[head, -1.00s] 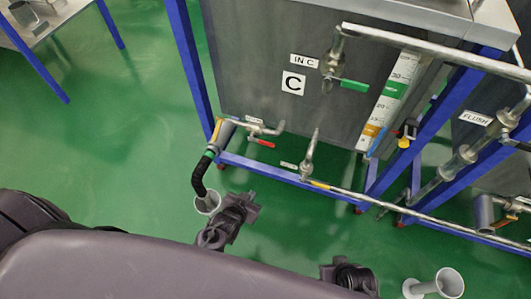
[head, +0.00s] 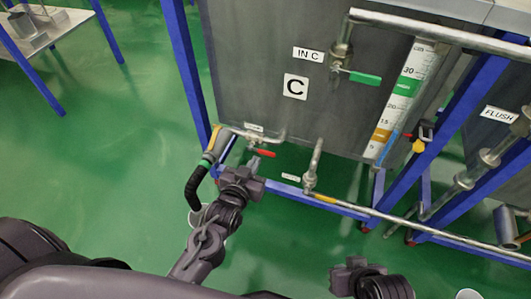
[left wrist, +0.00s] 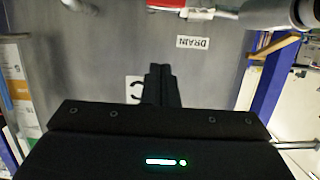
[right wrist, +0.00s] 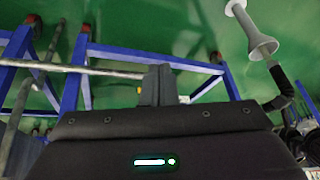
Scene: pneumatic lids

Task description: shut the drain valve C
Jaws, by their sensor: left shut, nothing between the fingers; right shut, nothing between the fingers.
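The drain valve C has a red handle (head: 263,153), low on the front of the tank marked C. The handle also shows at the top of the left wrist view (left wrist: 198,14), above an upside-down DRAIN label (left wrist: 193,42). The handle lies roughly along its pipe. My left gripper (head: 254,164) is shut and empty, just below and left of the handle. I cannot tell from the head view whether they touch; in the left wrist view they are apart. My right gripper (head: 355,263) is shut and empty, low in the head view, away from the valve.
The IN C valve has a green handle (head: 364,79) higher up. A blue frame (head: 190,75) stands left of the tank (head: 240,60). A long pipe (head: 395,219) runs low at the right.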

